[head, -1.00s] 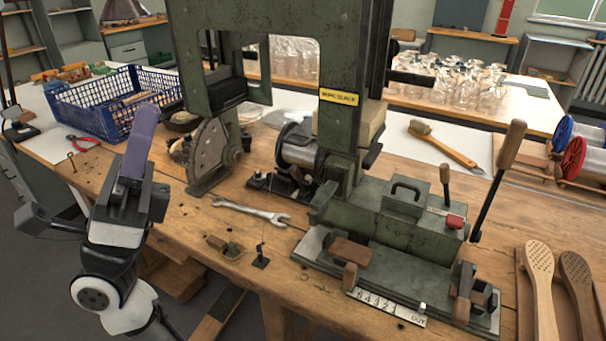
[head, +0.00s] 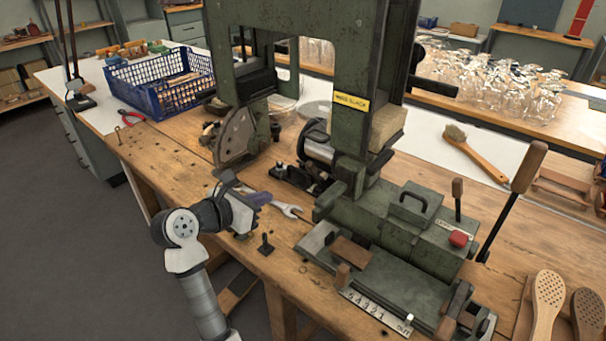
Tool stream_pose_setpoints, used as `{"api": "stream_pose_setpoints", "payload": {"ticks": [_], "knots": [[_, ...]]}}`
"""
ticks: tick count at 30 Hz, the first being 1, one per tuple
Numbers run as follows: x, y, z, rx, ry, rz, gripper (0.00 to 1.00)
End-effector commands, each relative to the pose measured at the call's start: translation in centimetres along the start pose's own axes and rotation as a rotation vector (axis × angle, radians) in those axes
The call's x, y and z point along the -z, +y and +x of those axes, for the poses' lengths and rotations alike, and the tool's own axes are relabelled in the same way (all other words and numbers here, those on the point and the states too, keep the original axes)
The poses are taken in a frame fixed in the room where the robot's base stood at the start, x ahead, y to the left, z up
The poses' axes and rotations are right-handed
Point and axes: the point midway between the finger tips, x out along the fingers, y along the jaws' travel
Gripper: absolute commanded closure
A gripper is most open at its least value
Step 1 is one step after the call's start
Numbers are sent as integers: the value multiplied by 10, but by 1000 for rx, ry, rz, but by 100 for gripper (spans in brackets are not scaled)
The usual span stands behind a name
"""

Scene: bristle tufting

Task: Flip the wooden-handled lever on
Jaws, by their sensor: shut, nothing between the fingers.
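The large wooden-handled lever (head: 527,170) stands at the right end of the green machine, its dark rod leaning up and to the right. A shorter lever with a wooden knob (head: 457,190) stands upright on the machine, left of it. Which of the two is the task's lever is not marked. My gripper (head: 262,198) is shut and empty, low over the bench's front left part, pointing right by the wrench. It is well left of both levers and touches neither. My wrist partly hides the gripper.
The green machine (head: 400,235) has a red button (head: 459,239) and a tall frame. A wrench (head: 288,209) lies before it. A blue crate (head: 160,90) is at the left. A wooden brush (head: 475,153) lies behind; wooden brush blanks (head: 546,300) are at front right.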

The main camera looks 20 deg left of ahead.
Motion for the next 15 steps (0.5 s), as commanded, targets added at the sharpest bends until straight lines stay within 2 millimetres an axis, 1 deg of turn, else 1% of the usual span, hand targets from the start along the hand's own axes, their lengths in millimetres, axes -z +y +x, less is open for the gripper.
{"api": "stream_pose_setpoints", "payload": {"ticks": [5,8,11,14,15], "knots": [[-1,0,0,0,-3,-1,100],[-1,0,4,1,-4,-1,100],[-2,-1,15,4,-2,-3,100],[-3,-2,32,6,-2,-2,100],[-3,-1,41,6,-3,-3,100]]}}
